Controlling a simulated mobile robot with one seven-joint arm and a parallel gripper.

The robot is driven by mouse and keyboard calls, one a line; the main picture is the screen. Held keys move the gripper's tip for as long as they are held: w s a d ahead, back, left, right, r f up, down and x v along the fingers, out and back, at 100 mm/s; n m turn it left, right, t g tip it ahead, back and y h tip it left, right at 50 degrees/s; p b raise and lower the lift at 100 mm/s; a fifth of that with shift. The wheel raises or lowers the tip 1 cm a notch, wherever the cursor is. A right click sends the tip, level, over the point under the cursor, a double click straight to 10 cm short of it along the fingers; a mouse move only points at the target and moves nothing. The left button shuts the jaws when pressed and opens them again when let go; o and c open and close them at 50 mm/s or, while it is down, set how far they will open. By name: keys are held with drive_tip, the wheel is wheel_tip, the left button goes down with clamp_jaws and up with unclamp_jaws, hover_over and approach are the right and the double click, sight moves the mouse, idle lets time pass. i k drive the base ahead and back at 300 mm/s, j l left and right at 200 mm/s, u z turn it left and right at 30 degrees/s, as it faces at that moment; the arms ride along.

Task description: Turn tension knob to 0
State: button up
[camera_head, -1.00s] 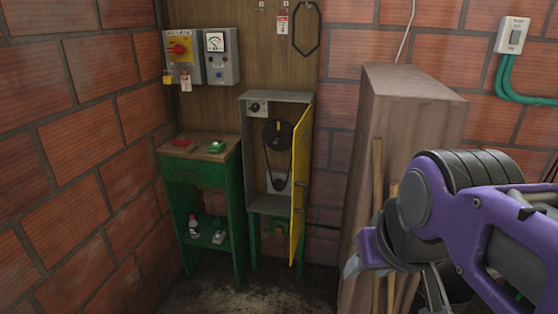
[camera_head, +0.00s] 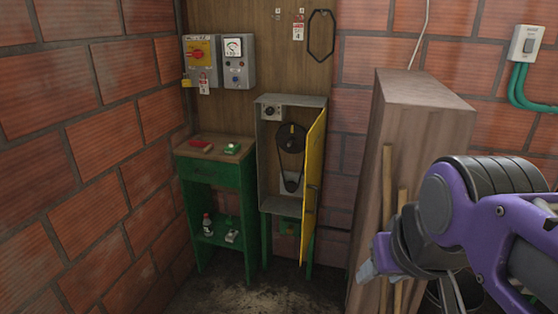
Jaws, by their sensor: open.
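A small dark round knob (camera_head: 269,111) sits on a light plate at the upper left inside the open grey cabinet (camera_head: 262,160). It is probably the tension knob; its marks are too small to read. Below it are a dark pulley and a belt (camera_head: 291,160). The yellow cabinet door (camera_head: 314,185) is swung open to the right. My gripper (camera_head: 375,268) is at the lower right, well to the right of the cabinet and nearer to me. It is open and appears empty; part of it is hidden behind my purple arm.
A green bench (camera_head: 215,185) with a red item (camera_head: 201,148) and a green item (camera_head: 232,148) stands left of the cabinet. Control boxes (camera_head: 201,58) hang above. A tall wooden cupboard (camera_head: 425,130) with poles (camera_head: 387,210) stands right. The floor before the bench is clear.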

sight(270, 110)
drive_tip(key=i+j+z, duration=0.25)
drive_tip(key=j, duration=0.3)
drive_tip(key=i+j+z, duration=0.3)
drive_tip(key=j, duration=0.35)
drive_tip(key=i+j+z, duration=0.1)
drive_tip(key=i+j, duration=0.15)
drive_tip(key=j, duration=0.1)
